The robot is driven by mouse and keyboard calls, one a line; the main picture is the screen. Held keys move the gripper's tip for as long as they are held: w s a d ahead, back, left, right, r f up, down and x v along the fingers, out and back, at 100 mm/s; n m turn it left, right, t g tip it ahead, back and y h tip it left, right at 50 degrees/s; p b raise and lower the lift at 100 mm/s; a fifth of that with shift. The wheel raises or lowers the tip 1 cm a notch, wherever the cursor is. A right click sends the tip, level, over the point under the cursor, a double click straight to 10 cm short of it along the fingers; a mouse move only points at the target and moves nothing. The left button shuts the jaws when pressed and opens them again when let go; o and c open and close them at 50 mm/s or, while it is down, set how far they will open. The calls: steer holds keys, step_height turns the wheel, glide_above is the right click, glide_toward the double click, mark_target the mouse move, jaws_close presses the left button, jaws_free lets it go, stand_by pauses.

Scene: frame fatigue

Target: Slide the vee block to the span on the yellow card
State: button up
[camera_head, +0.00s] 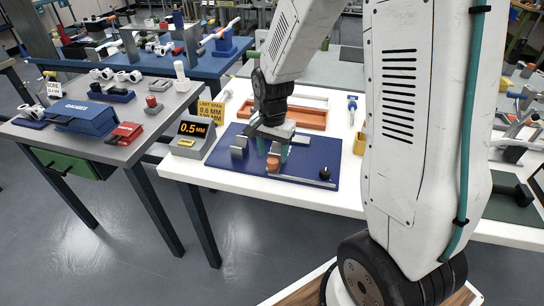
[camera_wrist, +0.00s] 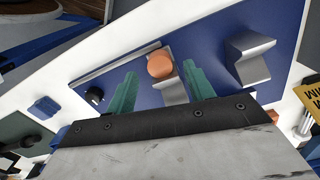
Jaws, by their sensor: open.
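A grey metal block with an orange round knob (camera_head: 273,164) sits on the blue board (camera_head: 227,161). In the wrist view the orange knob (camera_wrist: 160,64) shows between my fingers, with the block's grey metal (camera_wrist: 174,92) beside it. My gripper (camera_head: 273,151) is open, its teal fingers on either side of the knob; I cannot tell if they touch the block. A second grey block with a vee notch (camera_head: 239,149) stands to the left; it also shows in the wrist view (camera_wrist: 250,58). The yellow card (camera_head: 210,109) reads LIMIT SPAN 0.6 MM; its lower line is unclear.
A display (camera_head: 196,130) reads 0.5 MM left of the board. A metal rail with a black knob (camera_head: 325,172) lies along the board's front. An orange tray (camera_head: 300,117) stands behind, and a small yellow block (camera_head: 360,144) to the right. My arm hides much of the right.

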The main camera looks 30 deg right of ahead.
mark_target(274, 162)
step_height(274, 162, up, 5)
steer(key=shift+r, duration=0.1)
stand_by(0.6)
steer(key=shift+s+n, duration=0.45)
steer(key=shift+n, duration=0.15)
steer(key=s+a+r+n, duration=0.2)
steer(key=s+r+n, duration=0.3)
steer(key=s, duration=0.6)
steer(key=s+a+r+n+t, duration=0.1)
steer(key=s+r+n, duration=0.4)
steer(key=s+r, duration=0.5)
steer(key=shift+s+a, duration=0.6)
steer(key=shift+s, duration=0.25)
stand_by(0.4)
